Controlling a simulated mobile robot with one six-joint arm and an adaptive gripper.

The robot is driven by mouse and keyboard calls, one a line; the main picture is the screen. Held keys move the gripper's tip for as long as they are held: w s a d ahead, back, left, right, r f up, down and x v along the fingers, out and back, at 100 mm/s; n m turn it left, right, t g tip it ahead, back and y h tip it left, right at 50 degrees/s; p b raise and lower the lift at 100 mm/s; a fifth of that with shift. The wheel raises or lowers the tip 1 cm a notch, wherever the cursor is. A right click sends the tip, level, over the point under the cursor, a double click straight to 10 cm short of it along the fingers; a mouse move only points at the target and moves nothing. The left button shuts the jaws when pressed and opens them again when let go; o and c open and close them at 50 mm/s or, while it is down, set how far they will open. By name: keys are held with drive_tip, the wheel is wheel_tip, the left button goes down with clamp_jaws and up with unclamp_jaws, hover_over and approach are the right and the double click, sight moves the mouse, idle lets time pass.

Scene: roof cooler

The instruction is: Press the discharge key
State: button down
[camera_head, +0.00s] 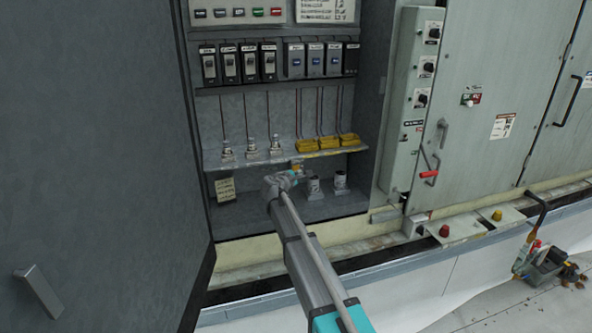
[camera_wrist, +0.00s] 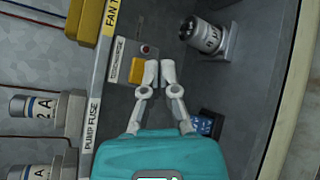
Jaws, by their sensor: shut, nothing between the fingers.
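A small grey panel (camera_wrist: 126,52) shows in the wrist view, with a lettered strip, a yellow key (camera_wrist: 136,71) and a red round lamp or button (camera_wrist: 145,49). The lettering is too small to read surely, so I cannot confirm it is the discharge key. My gripper (camera_wrist: 159,66) is shut and empty, its fingertips just right of the yellow key in the picture. I cannot tell whether they touch it. In the head view my gripper (camera_head: 288,178) is inside the open cabinet, below the shelf edge, and covers much of the panel area.
Fuse-like cylinders (camera_wrist: 31,106) and yellow blocks (camera_head: 306,145) stand on the shelf above. A loose-standing cylinder (camera_wrist: 205,36) and a dark blue-labelled block (camera_wrist: 207,124) are near my fingers. The cabinet door (camera_head: 95,150) stands at the left.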

drive_tip(key=s, duration=0.2)
drive_tip(key=s+d, duration=0.1)
drive_tip(key=s, duration=0.1)
drive_tip(key=shift+d, duration=0.15)
drive_tip(key=shift+d, duration=0.1)
idle(0.7)
drive_tip(key=s+d+f+m+g, duration=0.4)
drive_tip(key=s+d+f+m, duration=0.1)
drive_tip(key=s+d, duration=0.35)
drive_tip(key=s+d+f+m+g, duration=0.4)
drive_tip(key=s+d+m, duration=0.25)
drive_tip(key=s, duration=0.25)
drive_tip(key=s+f+m+g+y, duration=0.2)
drive_tip(key=s+m+g+y, duration=0.1)
drive_tip(key=s, duration=0.8)
drive_tip(key=s+d+f+m+g+y, duration=0.1)
drive_tip(key=s+f+m+g+y, duration=0.1)
drive_tip(key=s, duration=0.9)
drive_tip(key=f+m+y, duration=0.1)
drive_tip(key=m, duration=0.1)
drive_tip(key=shift+s+d+f+m+g+y, duration=0.15)
drive_tip(key=shift+d+m+g+y, duration=0.05)
drive_tip(key=shift+m+g+y, duration=0.2)
